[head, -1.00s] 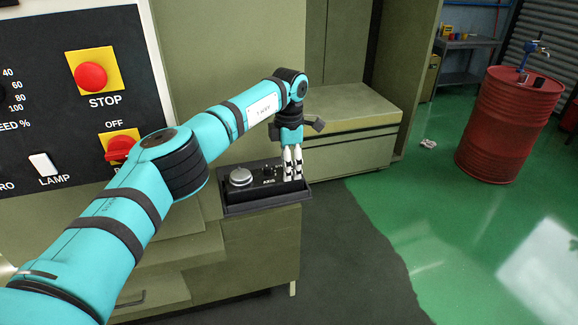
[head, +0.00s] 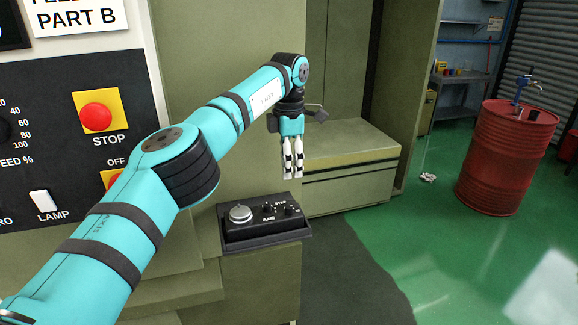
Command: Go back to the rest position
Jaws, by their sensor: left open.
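My left arm comes in from the lower left, and its left gripper (head: 292,174) points downward. The left gripper is open and empty, above and a little behind the black control box as seen in the head view. The control box (head: 262,230) has a silver dial and small knobs marked AXIS and STEP. It sits on a dark tray (head: 268,244) on an olive cabinet ledge. The gripper is apart from the box. My right gripper is not in view.
A control panel (head: 70,150) with a red STOP button (head: 96,117) and a lamp switch stands at the left, partly hidden by my arm. An olive bench (head: 350,145) lies behind the gripper. A red drum (head: 503,160) stands on the open green floor (head: 450,240) at the right.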

